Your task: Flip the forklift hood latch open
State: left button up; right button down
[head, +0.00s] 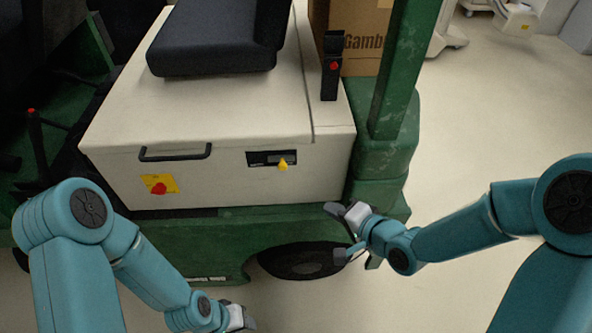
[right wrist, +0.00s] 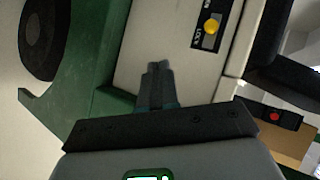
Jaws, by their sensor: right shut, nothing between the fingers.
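The cream forklift hood (head: 225,125) has a black latch plate (head: 257,159) on its front face, right of centre. A yellow latch knob (head: 283,165) sits at the plate's lower right. In the right wrist view the yellow knob (right wrist: 211,26) shows on the plate near white lettering. My right gripper (head: 334,210) is below and right of the latch, near the hood's lower right corner, apart from the knob. Its fingers (right wrist: 158,68) are together and empty. My left gripper (head: 240,318) is low at the bottom edge; its fingers are too unclear to judge.
A black handle (head: 175,154) and a red knob on a yellow plate (head: 159,186) are left of the latch. A black seat (head: 215,38) is on top. A green post (head: 402,70) and cardboard box (head: 357,40) stand right. A dark wheel (head: 300,262) is below.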

notch_tip(320, 180, up, 8)
jog(key=w+n+t, duration=0.1)
jog(key=t, duration=0.1)
jog(key=shift+w+d+y, duration=0.2)
jog(key=shift+w+y, duration=0.15)
jog(key=shift+y, duration=0.05)
send_near(284, 160)
jog(key=w, duration=0.3)
jog(key=shift+w+a+f+p, duration=0.15)
jog(key=shift+a+f, duration=0.3)
jog(key=shift+a, duration=0.1)
jog(key=shift+w+a+f+p, duration=0.2)
jog(key=shift+a+f, duration=0.2)
jog(key=shift+a, duration=0.15)
